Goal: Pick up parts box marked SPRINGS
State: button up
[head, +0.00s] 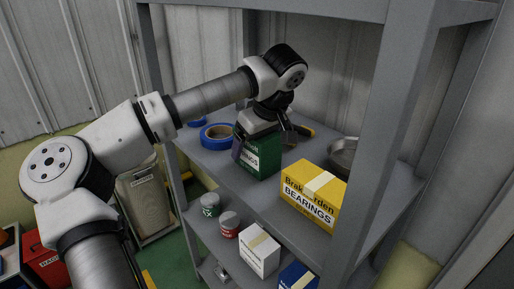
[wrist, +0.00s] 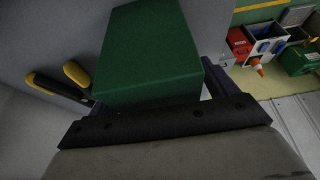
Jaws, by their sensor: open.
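A green box (head: 262,157) stands on the upper shelf; its white lettering is partly hidden, with "NGS" showing at the end. My gripper (head: 263,137) is over this box from above, open, with a finger on either side of it. In the wrist view the green box (wrist: 150,60) fills the space between the fingers, its plain top towards the camera. I cannot tell whether the fingers touch it. A yellow box marked BEARINGS (head: 311,197) stands on the same shelf, to the right and nearer the front.
Blue tape (head: 216,137) lies left of the green box. A metal bowl (head: 343,156) is behind the yellow box. Yellow-and-black handles (wrist: 60,88) lie beside the green box. A grey post (head: 392,130) rises at the right front. Cans and boxes stand on the lower shelf.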

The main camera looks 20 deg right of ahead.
jog(key=c, duration=1.2)
jog(key=shift+r, duration=0.1)
jog(key=shift+r, duration=0.15)
